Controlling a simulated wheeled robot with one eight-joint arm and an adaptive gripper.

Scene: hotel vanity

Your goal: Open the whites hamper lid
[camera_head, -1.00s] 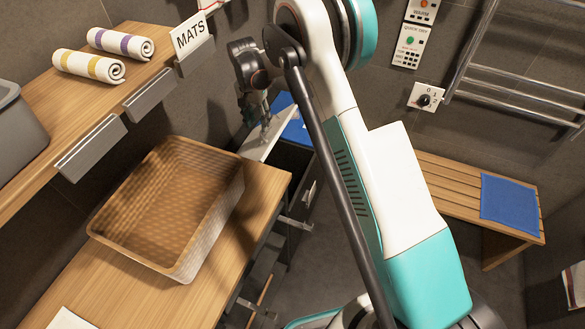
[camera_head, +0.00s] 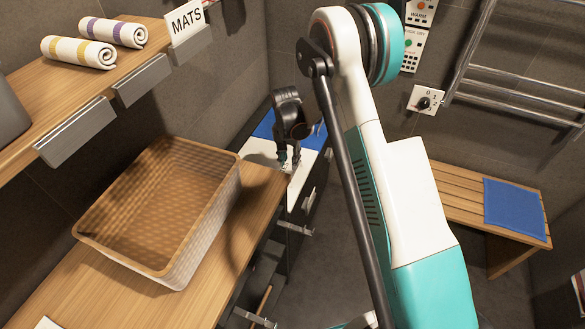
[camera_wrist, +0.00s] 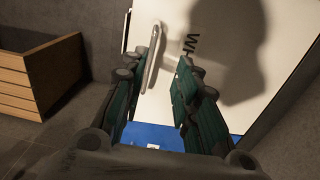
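The white hamper lid (camera_head: 300,171) is a pale panel beyond the wooden counter's end in the head view. In the wrist view the white panel (camera_wrist: 225,60) fills the upper right and carries dark letters, of which "WH" shows. A metal bar handle (camera_wrist: 152,58) stands on it. My gripper (camera_head: 289,165) is over the lid, pointing down. In the wrist view its two fingers (camera_wrist: 157,95) are apart, with the handle beyond and between them, closer to the left finger. I cannot tell whether they touch it. The hamper's inside is not visible.
A blue surface (camera_head: 312,134) lies behind the white lid. A wicker basket (camera_head: 165,205) stands on the counter. A shelf above holds rolled towels (camera_head: 113,32) and a MATS sign (camera_head: 186,21). A slatted bench (camera_head: 455,200) with a blue mat is at the right.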

